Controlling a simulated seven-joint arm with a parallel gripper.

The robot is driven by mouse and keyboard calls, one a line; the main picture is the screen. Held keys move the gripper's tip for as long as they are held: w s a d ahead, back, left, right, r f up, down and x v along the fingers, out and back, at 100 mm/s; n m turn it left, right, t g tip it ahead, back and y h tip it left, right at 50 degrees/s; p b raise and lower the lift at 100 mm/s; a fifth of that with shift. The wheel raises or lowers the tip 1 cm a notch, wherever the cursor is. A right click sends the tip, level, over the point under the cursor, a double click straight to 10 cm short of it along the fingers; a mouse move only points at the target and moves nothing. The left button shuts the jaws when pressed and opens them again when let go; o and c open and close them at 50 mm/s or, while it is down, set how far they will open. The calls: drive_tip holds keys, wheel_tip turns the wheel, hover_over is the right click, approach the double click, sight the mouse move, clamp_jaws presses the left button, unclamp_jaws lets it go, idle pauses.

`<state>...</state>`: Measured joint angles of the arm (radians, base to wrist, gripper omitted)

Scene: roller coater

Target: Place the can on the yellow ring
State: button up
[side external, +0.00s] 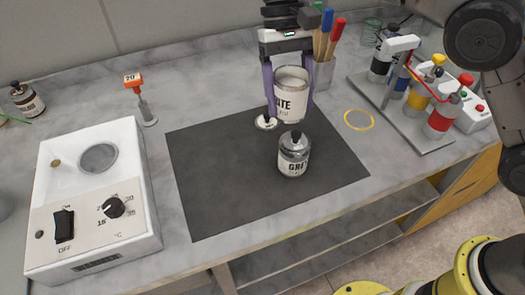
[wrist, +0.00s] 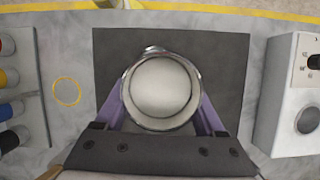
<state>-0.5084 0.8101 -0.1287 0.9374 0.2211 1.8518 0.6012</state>
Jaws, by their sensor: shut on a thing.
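My gripper (side external: 290,107) is shut on an open white can (side external: 291,86) with dark lettering ending in "ATE", one finger on each side. The can is upright and appears held above the dark mat (side external: 215,185). In the wrist view the can (wrist: 161,90) fills the middle, and its pale inside shows from above. The yellow ring (side external: 358,120) lies flat and empty on the counter, right of the mat and apart from the can. In the wrist view the ring (wrist: 67,91) is to the left of the can.
A loose lid (side external: 266,122) lies on the mat. A rack with coloured bottles (side external: 400,105) stands right of the ring. A brush holder (side external: 324,72) is behind; a white heater (side external: 95,200) is left.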

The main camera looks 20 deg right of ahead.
drive_tip(key=w+a+f+m+y, duration=0.1)
drive_tip(key=w+f+m, duration=0.2)
drive_tip(key=f+m, duration=0.15)
hover_over(274, 155)
drive_tip(key=w, duration=0.1)
drive_tip(key=shift+n, duration=0.35)
drive_tip(key=f, duration=0.5)
drive_tip(key=shift+w+d, duration=0.2)
drive_tip(key=shift+d, duration=0.1)
drive_tip(key=shift+f, duration=2.35)
drive_tip(key=shift+f, duration=0.15)
drive_tip(key=o, duration=1.6)
drive_tip(key=shift+c, duration=0.2)
